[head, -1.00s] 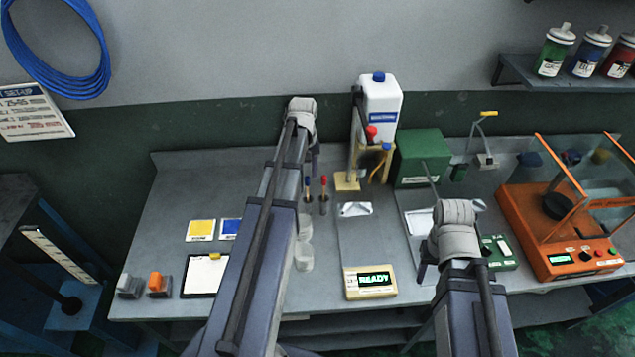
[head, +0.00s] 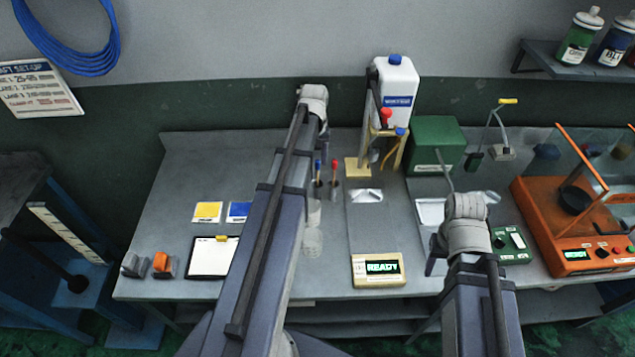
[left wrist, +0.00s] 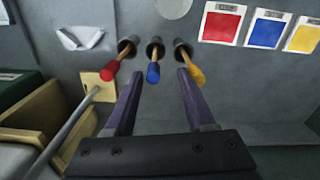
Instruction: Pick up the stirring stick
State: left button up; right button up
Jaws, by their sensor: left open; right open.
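Three sticks with coloured ends stand in small dark holders in the left wrist view: red (left wrist: 108,71), blue (left wrist: 153,73) and yellow (left wrist: 197,76). I cannot tell which is meant as the stirring stick. In the head view the blue end (head: 318,165) and red end (head: 334,164) show; the yellow one is hidden behind my left arm. My left gripper (head: 324,146) is open and empty above the bench near the sticks. In the left wrist view its fingers (left wrist: 160,77) lie either side of the blue end. My right gripper (head: 434,260) is open over the bench's right part, its fingers mostly hidden.
A wooden stand (head: 357,168) and white bottle (head: 395,90) are just right of the sticks. A green box (head: 437,140) and orange balance (head: 565,235) stand further right. A READY display (head: 378,270) lies in front. Red, blue and yellow cards lie near the sticks.

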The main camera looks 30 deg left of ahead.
aim_at(317, 169)
pick_arm(q)
jog(key=shift+d+f+b, duration=0.25)
jog(key=shift+f+b, duration=1.05)
jog(key=shift+b, duration=0.05)
jog(key=shift+d+f+b, duration=0.25)
jog(key=shift+f+b, duration=1.05)
jog(key=shift+r, duration=0.1)
grip_shut()
